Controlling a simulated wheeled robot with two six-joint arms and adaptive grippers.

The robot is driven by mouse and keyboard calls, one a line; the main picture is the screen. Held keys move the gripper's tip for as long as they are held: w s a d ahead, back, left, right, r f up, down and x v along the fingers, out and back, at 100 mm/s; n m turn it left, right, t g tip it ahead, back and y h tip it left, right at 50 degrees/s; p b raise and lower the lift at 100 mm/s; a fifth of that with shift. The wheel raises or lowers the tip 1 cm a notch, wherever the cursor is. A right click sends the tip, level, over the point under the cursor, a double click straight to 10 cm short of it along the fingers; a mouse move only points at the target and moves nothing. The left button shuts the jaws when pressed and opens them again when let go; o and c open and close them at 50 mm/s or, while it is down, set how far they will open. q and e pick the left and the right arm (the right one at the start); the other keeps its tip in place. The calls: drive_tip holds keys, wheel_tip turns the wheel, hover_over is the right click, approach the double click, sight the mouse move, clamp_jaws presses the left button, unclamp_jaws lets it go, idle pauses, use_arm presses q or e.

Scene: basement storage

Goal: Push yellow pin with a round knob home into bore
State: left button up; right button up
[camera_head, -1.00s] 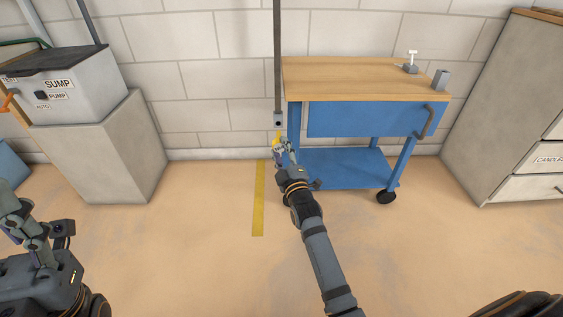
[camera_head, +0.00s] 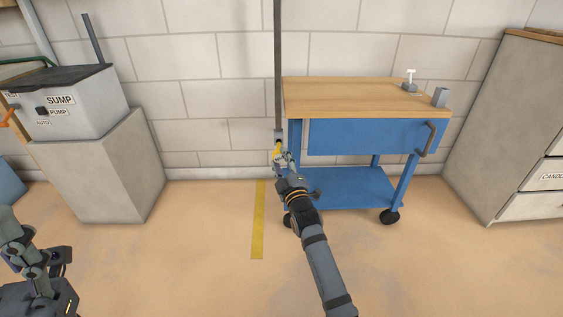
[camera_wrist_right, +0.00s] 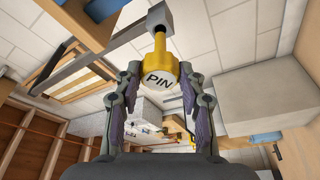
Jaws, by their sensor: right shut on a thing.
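The yellow pin (camera_wrist_right: 159,50) has a round knob marked PIN (camera_wrist_right: 160,78) and a thinner shaft. In the right wrist view its shaft reaches up to the grey block (camera_wrist_right: 154,17), with a length of shaft showing between knob and block. How far the tip is inside is hidden. In the head view the block (camera_head: 279,135) is at the lower end of a hanging dark bar. My right gripper (camera_head: 280,156) is shut on the knob from below, one finger on each side. My left gripper (camera_head: 22,242) is at the lower left, far from the pin; its jaws are unclear.
A blue cart (camera_head: 375,135) with a wooden top stands just right of the bar, close to my right arm. A grey sump box (camera_head: 75,103) sits on a plinth (camera_head: 100,170) at left. A drawer cabinet (camera_head: 490,130) is at right. A yellow floor stripe (camera_head: 259,220) crosses clear floor.

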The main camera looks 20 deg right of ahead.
drive_tip(key=shift+p, duration=0.35)
drive_tip(key=shift+p, duration=0.45)
idle(0.9)
drive_tip(key=shift+w+d+b, duration=0.15)
drive_tip(key=shift+w+b, duration=0.15)
drive_tip(key=shift+w, duration=0.25)
drive_tip(key=shift+w+d+b, duration=0.15)
drive_tip(key=shift+w+b, duration=0.1)
drive_tip(key=shift+w, duration=0.25)
drive_tip(key=shift+w+d+b, duration=0.2)
drive_tip(key=shift+w+b, duration=0.05)
drive_tip(key=shift+w, duration=0.5)
drive_tip(key=shift+w+d+b, duration=0.25)
drive_tip(key=shift+w, duration=0.55)
drive_tip(key=shift+w+d+b, duration=0.2)
drive_tip(key=shift+w+b, duration=0.05)
drive_tip(key=shift+w, duration=0.5)
drive_tip(key=o, duration=1.4)
